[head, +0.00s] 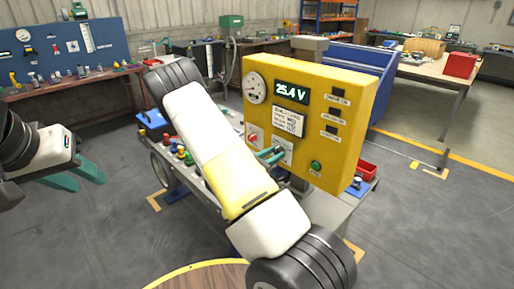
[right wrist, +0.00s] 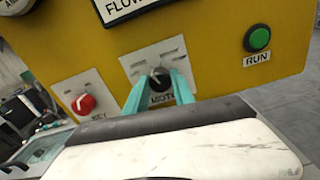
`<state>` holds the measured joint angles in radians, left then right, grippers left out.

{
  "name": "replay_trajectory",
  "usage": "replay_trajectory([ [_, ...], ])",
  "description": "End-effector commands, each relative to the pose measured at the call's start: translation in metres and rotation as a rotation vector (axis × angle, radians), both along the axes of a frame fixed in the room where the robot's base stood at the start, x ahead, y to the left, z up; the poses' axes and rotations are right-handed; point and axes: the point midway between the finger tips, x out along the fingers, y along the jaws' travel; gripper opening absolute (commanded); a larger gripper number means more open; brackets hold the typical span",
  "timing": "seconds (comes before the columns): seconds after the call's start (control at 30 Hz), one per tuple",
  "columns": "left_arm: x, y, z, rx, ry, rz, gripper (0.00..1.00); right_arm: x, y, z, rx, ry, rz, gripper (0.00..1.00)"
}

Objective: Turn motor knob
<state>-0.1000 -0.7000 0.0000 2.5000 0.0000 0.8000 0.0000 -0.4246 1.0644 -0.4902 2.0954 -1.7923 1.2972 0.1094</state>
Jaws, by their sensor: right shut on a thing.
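The black motor knob (right wrist: 158,82) sits on a white dial plate (right wrist: 150,63) on the yellow control panel (head: 344,85). My right gripper (right wrist: 158,92) has its teal fingers on either side of the knob and is shut on it. The knob's light pointer mark points roughly up in the right wrist view; its exact setting is hard to read. In the head view the right fingers (head: 270,154) reach the panel's lower part and mostly hide the knob. My left gripper (head: 84,176) is open and empty at the left, away from the panel.
A red key switch (right wrist: 83,104) is left of the knob and a green RUN button (right wrist: 258,39) is at the right. The panel has a gauge (head: 255,87) and a display (head: 292,92) reading 25.4 V. A red bin (head: 361,172) is beside the panel.

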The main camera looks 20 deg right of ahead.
Motion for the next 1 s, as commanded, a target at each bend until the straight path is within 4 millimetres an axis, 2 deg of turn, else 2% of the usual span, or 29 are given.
replay_trajectory([
  [0.03, 0.000, 0.000, 0.000, 0.000, 0.000, 0.000, 0.36, 0.000, 0.001, -0.001, 0.001, 0.002, 0.001, 0.00],
  [0.07, 0.000, 0.000, 0.000, 0.000, 0.000, 0.000, 0.36, 0.000, 0.001, -0.001, 0.001, 0.002, 0.001, 0.32],
  [0.17, 0.000, 0.000, 0.000, 0.000, 0.000, 0.000, 0.36, 0.000, 0.001, -0.001, 0.001, 0.002, 0.001, 0.52],
  [0.47, 0.000, 0.000, 0.000, 0.000, 0.000, 0.000, 0.36, 0.000, 0.001, 0.000, 0.000, 0.001, 0.001, 0.52],
  [0.57, 0.000, 0.000, 0.000, 0.000, 0.000, 0.000, 0.36, -0.002, 0.006, 0.000, 0.001, 0.002, 0.001, 0.52],
  [1.0, 0.000, 0.000, 0.000, 0.000, 0.000, 0.000, 0.36, -0.027, 0.067, -0.001, 0.001, 0.002, 0.002, 0.52],
])
